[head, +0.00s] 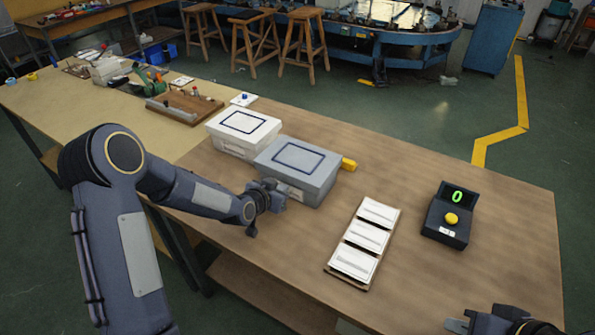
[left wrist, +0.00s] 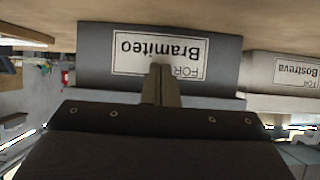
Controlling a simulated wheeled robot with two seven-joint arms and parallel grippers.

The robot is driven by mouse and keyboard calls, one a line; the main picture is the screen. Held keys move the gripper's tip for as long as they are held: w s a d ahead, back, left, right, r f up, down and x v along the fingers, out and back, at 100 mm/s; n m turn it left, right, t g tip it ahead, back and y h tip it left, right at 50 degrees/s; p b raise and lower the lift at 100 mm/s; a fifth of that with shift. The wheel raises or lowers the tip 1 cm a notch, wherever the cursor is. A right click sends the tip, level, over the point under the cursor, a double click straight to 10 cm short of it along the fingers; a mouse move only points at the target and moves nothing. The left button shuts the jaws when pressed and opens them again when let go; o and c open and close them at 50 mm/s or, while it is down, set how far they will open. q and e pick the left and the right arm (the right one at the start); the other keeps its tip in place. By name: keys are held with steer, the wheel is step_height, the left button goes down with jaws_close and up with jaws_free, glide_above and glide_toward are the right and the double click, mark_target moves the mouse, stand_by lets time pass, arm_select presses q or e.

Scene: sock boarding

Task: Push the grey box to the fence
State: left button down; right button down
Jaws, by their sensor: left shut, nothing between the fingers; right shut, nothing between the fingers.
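The grey box (head: 322,182) sits on the brown table, its lid marked with a dark rectangle. A yellow bar (head: 348,164), which looks like the fence, shows at its far right corner; the rest of it is hidden behind the box. My left gripper (head: 279,196) is shut and empty at the near side of the grey box. In the left wrist view the shut fingers (left wrist: 161,86) overlap the label "FOR Bramiteo" on the grey box (left wrist: 220,82), seen upside down; I cannot tell whether they touch. My right gripper (head: 462,325) is shut and empty at the bottom right, partly cut off.
A white box (head: 232,142) stands left of the grey box; its label reads "FOR Bostreva" in the left wrist view (left wrist: 285,72). A rack of white packets (head: 366,237) and a dark device (head: 447,222) showing 0, with a yellow button, stand right. The far right tabletop is clear.

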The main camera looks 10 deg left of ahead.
arm_select(q)
steer(key=shift+w+d+b, duration=0.35)
steer(key=shift+w+d, duration=0.05)
steer(key=shift+w, duration=0.6)
steer(key=shift+w+d+b, duration=0.35)
steer(key=shift+w+b, duration=0.05)
steer(key=shift+w, duration=0.6)
steer(key=shift+w+d+b, duration=0.35)
steer(key=shift+w+d, duration=0.05)
steer(key=shift+w, duration=0.6)
steer(key=shift+s+a+b, duration=0.25)
steer(key=shift+s+b, duration=0.15)
steer(key=shift+s, duration=0.3)
steer(key=shift+s+a+b, duration=0.3)
steer(key=shift+s+b, duration=0.05)
steer(key=shift+s, duration=0.3)
steer(key=shift+s+a+b, duration=0.25)
steer(key=shift+s+b, duration=0.15)
steer(key=shift+s, duration=0.3)
steer(key=shift+s+a, duration=0.25)
steer(key=shift+s, duration=0.5)
